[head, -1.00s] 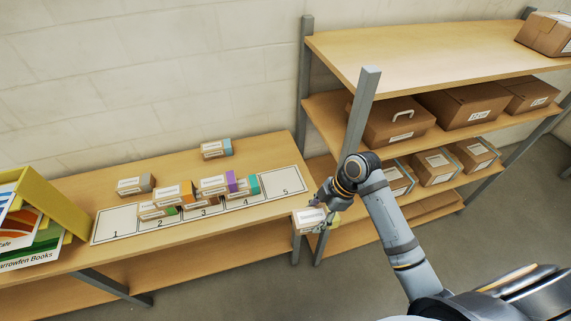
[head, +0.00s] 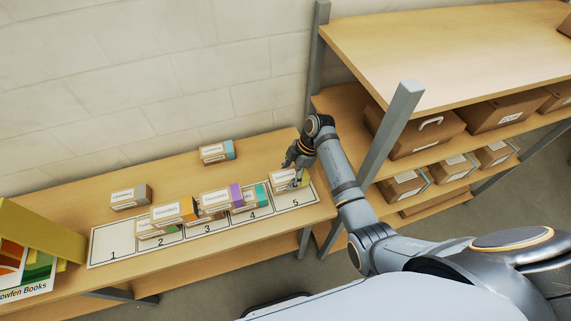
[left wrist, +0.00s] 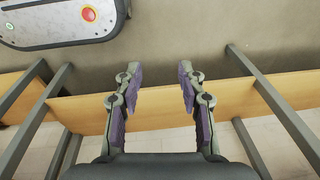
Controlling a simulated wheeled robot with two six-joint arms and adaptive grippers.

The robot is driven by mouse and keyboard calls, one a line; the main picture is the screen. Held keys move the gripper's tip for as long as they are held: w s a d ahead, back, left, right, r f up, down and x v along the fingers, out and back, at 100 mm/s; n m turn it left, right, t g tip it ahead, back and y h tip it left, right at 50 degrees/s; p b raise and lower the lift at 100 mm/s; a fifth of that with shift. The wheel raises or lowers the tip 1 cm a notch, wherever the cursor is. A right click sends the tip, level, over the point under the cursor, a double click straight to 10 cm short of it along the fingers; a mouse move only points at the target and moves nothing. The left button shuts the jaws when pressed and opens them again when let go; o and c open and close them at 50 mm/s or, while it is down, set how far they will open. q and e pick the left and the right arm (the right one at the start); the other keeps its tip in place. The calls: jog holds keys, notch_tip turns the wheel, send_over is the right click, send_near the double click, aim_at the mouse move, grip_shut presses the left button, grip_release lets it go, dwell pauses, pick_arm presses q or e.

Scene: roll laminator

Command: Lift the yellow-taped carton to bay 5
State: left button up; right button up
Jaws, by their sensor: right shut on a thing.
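My right gripper (head: 293,172) is shut on a small carton (head: 282,178) with a white label, over the back left part of bay 5 (head: 299,198).
Teal (head: 249,197), purple (head: 219,200) and orange (head: 174,212) marked cartons stand around bays 2 to 4. Bay 1 (head: 115,243) is clear. A blue-marked carton (head: 217,152) stands behind. A shelf post (head: 392,130) rises right of the bench.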

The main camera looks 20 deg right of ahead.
jog(key=shift+s+r+b, duration=0.1)
jog(key=shift+s+b, duration=0.2)
jog(key=shift+s, duration=0.3)
jog(key=shift+s+f+b, duration=0.15)
jog(key=shift+f+b, duration=0.5)
jog(key=shift+b, duration=0.1)
jog(key=shift+w+f+b, duration=0.15)
jog(key=shift+f+b, duration=0.35)
jog(key=shift+w+f+b, duration=0.15)
jog(key=shift+f+b, duration=0.3)
jog(key=shift+f, duration=0.05)
jog(key=shift+f+b, duration=0.15)
jog(key=shift+b, duration=0.15)
jog(key=shift+s, duration=0.1)
jog(key=shift+f, duration=0.4)
jog(key=o, duration=1.4)
pick_arm(q)
jog(key=s+f, duration=0.4)
jog(key=f, duration=0.1)
jog(key=shift+a, duration=0.2)
